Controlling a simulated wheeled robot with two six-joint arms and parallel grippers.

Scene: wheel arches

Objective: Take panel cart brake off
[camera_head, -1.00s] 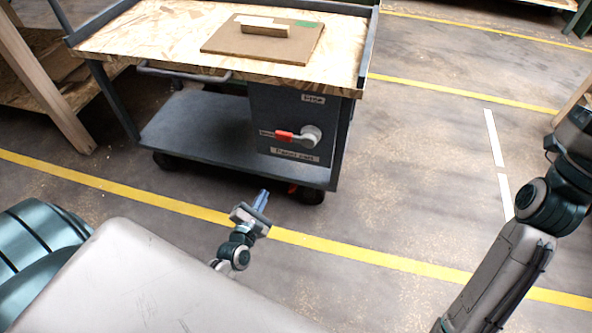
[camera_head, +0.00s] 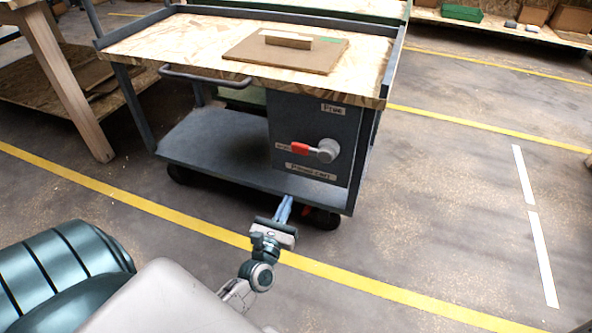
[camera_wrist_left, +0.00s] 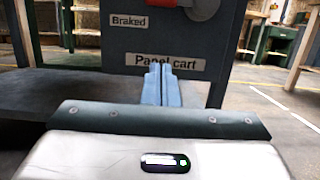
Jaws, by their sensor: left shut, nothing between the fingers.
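The panel cart (camera_head: 225,140) stands ahead, with a grey box panel on its right side. On that panel is the brake lever, a red handle (camera_head: 301,148) on a round grey hub (camera_head: 327,151). The handle points left, toward a small label that reads "Braked" (camera_wrist_left: 129,20) in the left wrist view. A "Panel cart" label (camera_head: 311,173) sits below the lever. My left gripper (camera_head: 284,206) is shut and empty, low in front of the cart and below the lever, apart from it. Its blue fingers also show in the left wrist view (camera_wrist_left: 161,85). My right gripper is out of view.
A brown board with a wooden block (camera_head: 287,40) lies on the cart's top. A wooden-legged bench (camera_head: 65,85) stands at the left. A shelf with bins (camera_head: 500,25) is at the back right. The floor right of the cart is clear.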

